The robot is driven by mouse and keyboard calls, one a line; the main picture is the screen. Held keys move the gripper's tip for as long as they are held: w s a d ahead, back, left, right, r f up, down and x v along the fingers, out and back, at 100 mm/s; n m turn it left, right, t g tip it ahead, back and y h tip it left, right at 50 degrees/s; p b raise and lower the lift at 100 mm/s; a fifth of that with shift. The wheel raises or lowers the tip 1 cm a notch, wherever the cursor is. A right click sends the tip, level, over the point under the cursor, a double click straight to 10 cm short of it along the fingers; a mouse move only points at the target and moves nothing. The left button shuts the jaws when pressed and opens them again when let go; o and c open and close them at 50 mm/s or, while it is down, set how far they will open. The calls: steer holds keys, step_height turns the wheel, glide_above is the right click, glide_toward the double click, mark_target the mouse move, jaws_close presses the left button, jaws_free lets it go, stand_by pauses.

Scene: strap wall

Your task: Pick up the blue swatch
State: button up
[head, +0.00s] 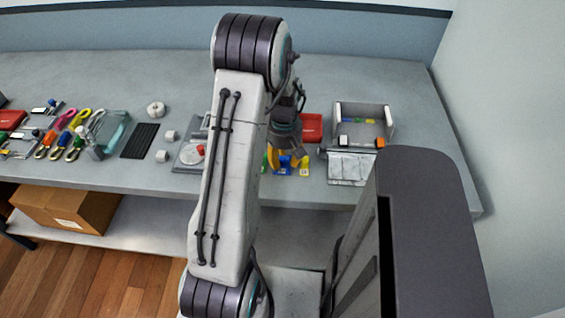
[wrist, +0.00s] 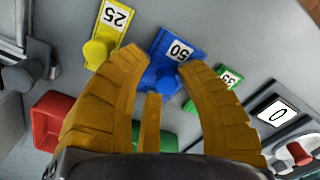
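The blue swatch (wrist: 177,46) has a white label reading 50 and a raised blue knob. In the wrist view it lies on the grey table just beyond and between my gripper's tips. My gripper (wrist: 163,62) has orange-yellow fingers spread apart, with the blue knob between them; I cannot tell whether they touch it. In the head view the blue swatch (head: 282,171) shows partly below my gripper (head: 285,160), which is low over the table.
A yellow swatch (wrist: 106,32) labelled 25 lies left of the blue one. A green swatch (wrist: 230,77) labelled 35 lies right, partly hidden by a finger. A red tray (wrist: 50,110) and a scale display (wrist: 276,114) are near. A grey open box (head: 378,117) stands right.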

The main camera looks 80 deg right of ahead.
jaws_close()
steer(key=shift+r, duration=0.1)
stand_by(0.3)
